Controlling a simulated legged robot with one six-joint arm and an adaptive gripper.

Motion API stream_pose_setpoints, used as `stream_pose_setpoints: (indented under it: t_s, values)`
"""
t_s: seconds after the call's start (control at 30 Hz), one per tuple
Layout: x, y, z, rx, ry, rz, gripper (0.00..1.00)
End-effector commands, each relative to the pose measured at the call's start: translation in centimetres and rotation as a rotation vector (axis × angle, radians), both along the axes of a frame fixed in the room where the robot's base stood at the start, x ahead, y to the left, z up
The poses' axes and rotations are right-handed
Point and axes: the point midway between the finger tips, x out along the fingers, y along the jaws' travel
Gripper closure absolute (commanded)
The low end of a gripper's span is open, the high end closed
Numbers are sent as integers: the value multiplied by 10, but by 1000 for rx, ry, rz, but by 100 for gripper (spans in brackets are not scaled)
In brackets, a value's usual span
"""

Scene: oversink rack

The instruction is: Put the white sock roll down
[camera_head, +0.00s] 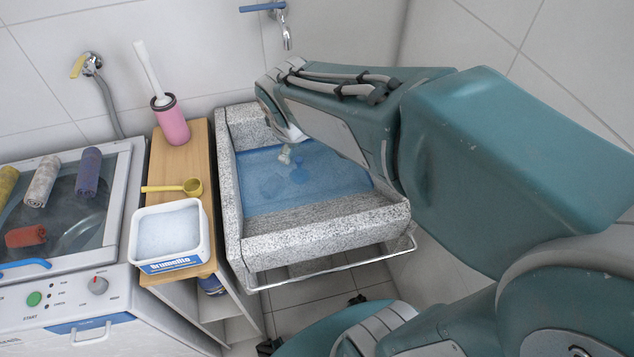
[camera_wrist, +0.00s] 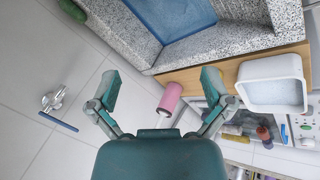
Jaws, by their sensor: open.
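The white sock roll (camera_head: 43,181) lies on the washing machine lid at the left of the head view, between a yellow roll (camera_head: 8,182) and a purple-blue roll (camera_head: 89,172). I cannot clearly tell the white roll in the wrist view.
A wooden shelf beside the sink holds a pink cup (camera_head: 172,121) with a white brush, a yellow scoop (camera_head: 191,187) and a white tub (camera_head: 170,261). The sink has a blue bottom (camera_head: 262,195). A tap (camera_head: 286,38) is on the wall above it.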

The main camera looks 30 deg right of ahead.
Motion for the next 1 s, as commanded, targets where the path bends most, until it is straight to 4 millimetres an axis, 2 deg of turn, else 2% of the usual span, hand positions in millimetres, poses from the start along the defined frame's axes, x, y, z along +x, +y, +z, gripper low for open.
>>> stream_pose_setpoints:
  t_s: [0.03, 0.2, 0.4, 0.5, 0.67, 1.0]
  values:
    - [-14, 0, 8, 41, -19, -56, 0]
    - [-59, 4, 22, 188, -56, -249, 0]
    - [-109, 13, 29, 366, -86, -451, 0]
    - [-126, 17, 29, 432, -91, -522, 0]
    - [-138, 21, 29, 482, -91, -575, 0]
    - [-139, 21, 28, 484, -90, -578, 0]
